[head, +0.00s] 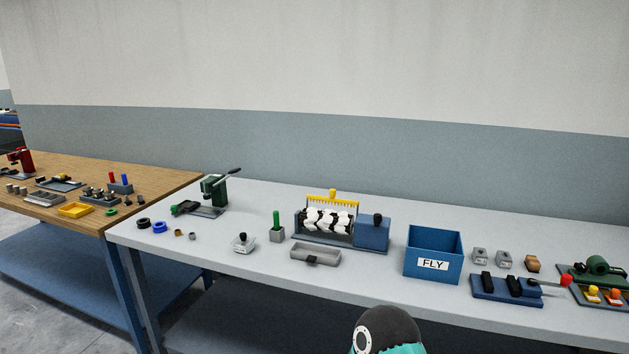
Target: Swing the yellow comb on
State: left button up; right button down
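The yellow comb (334,201) is a toothed bar with a yellow knob on top, at the upper back of a small carding machine. It sits above a black-and-white patterned roller (327,221), and its teeth point down toward the roller. I cannot tell whether the teeth touch the roller. The machine has a dark base plate (340,246) and a blue box (371,234) with a black knob at its right end. Neither gripper shows in the head view. Part of my own body shows at the bottom centre.
A grey tray (316,256) lies in front of the machine. A blue bin marked FLY (433,254) stands to its right, and a grey block with a green peg (277,231) to its left. A green press (214,192) stands further left. The front table strip is mostly clear.

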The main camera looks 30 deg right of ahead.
aim_at(332, 193)
jog(key=z, duration=0.15)
jog(key=i, duration=0.65)
jog(key=z, duration=0.55)
